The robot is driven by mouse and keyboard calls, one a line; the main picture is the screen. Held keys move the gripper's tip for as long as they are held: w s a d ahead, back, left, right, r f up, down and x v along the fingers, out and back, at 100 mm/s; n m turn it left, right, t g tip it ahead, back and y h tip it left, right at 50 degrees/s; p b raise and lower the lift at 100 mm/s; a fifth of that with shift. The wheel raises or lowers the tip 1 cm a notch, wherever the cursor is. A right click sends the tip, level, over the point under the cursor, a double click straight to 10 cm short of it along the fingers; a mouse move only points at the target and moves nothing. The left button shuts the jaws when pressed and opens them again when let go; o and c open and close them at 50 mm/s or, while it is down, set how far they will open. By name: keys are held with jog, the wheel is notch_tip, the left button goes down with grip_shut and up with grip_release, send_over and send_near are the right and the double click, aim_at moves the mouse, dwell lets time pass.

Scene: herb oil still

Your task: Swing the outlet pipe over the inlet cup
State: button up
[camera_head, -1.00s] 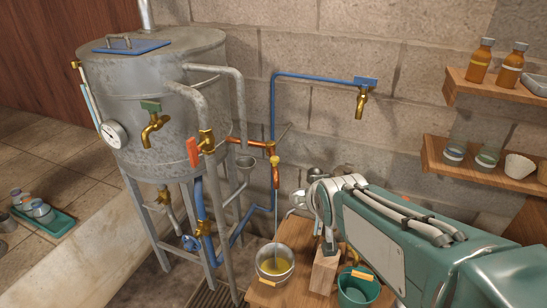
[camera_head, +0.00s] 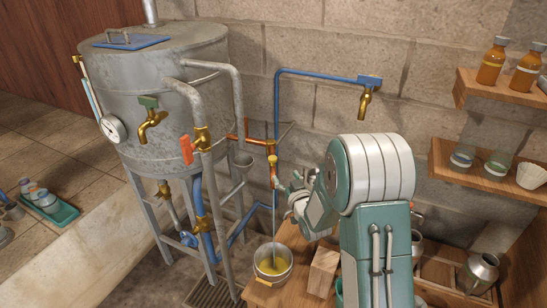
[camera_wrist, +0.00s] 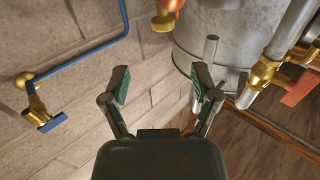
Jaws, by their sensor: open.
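The copper outlet pipe (camera_head: 258,145) runs right from the still and ends in a downward spout with a yellow fitting (camera_head: 272,160). A thin stream falls from it into the metal bucket (camera_head: 272,277). The grey inlet cup (camera_head: 243,161) stands to the left of the spout, on a thin pipe. My gripper (camera_head: 287,181) is just right of the spout, partly hidden by my arm; I cannot tell whether it touches. In the wrist view my gripper (camera_wrist: 160,83) is open and empty, with a grey rod (camera_wrist: 211,48) near its right fingertip.
The metal still (camera_head: 165,100) stands at left, with brass taps and a red lever (camera_head: 186,150). A blue pipe with a brass tap (camera_head: 366,100) runs along the block wall. A wooden block (camera_head: 323,270) stands beside the bucket. Shelves with bottles are at right.

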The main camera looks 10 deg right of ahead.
aim_at(275, 160)
jog(key=w, duration=0.3)
jog(key=w+a, duration=0.1)
jog(key=w, duration=0.6)
jog(key=shift+a, duration=0.4)
jog(key=shift+w+a, duration=0.2)
jog(key=shift+w, duration=0.2)
jog(key=shift+c, duration=0.3)
grip_shut()
